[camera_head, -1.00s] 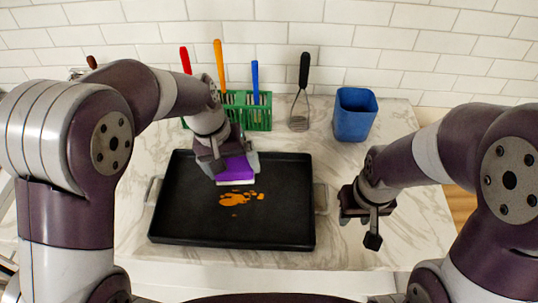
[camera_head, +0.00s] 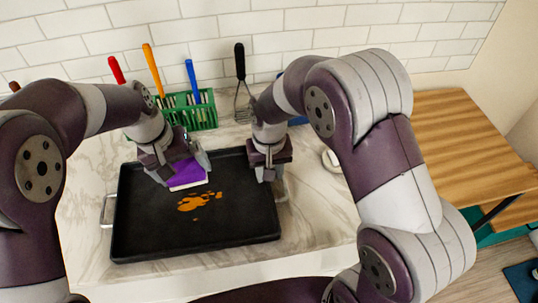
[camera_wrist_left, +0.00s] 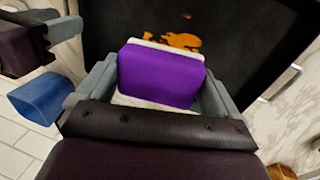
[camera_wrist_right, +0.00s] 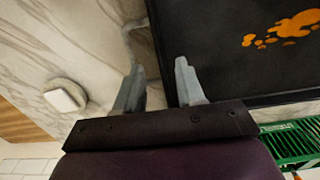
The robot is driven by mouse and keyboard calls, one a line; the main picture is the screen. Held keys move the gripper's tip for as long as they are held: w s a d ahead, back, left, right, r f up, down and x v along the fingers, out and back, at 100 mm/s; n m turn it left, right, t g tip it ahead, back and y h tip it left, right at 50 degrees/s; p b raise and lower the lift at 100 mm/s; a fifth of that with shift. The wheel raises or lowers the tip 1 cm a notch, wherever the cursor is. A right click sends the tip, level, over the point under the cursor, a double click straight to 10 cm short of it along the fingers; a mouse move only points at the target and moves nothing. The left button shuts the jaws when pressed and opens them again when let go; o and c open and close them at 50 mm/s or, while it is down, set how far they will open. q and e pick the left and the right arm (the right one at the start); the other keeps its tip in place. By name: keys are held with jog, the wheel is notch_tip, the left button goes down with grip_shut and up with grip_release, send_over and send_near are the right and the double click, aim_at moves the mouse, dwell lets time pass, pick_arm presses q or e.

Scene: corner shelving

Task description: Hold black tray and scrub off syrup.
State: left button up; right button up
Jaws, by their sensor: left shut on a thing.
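The black tray (camera_head: 140,235) lies flat on the counter, with grey handles on its sides. Orange syrup patches (camera_head: 198,202) are on its floor; they also show in the left wrist view (camera_wrist_left: 182,40). My left gripper (camera_head: 186,170) is shut on a purple sponge (camera_wrist_left: 160,75) with a white underside, over the tray behind the syrup. Whether the sponge touches the tray is unclear. My right gripper (camera_head: 268,176) is at the tray's right edge. In the right wrist view its fingers (camera_wrist_right: 158,88) are apart, near the tray's rim and handle (camera_wrist_right: 140,40).
A green rack (camera_head: 203,115) with coloured-handled utensils stands behind the tray. A black-handled masher (camera_head: 240,65) leans beside it. The blue cup (camera_head: 298,121) is mostly hidden by my right arm. A round white dish (camera_wrist_right: 62,98) sits right of the tray. A wooden table (camera_head: 450,140) is further right.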

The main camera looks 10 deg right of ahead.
aim_at(269, 183)
notch_tip(269, 183, down, 5)
jog(key=shift+r, duration=0.2)
jog(key=shift+c, duration=0.3)
grip_shut()
dwell(1.3)
jog(key=shift+c, duration=0.6)
grip_release()
grip_shut()
dwell(0.3)
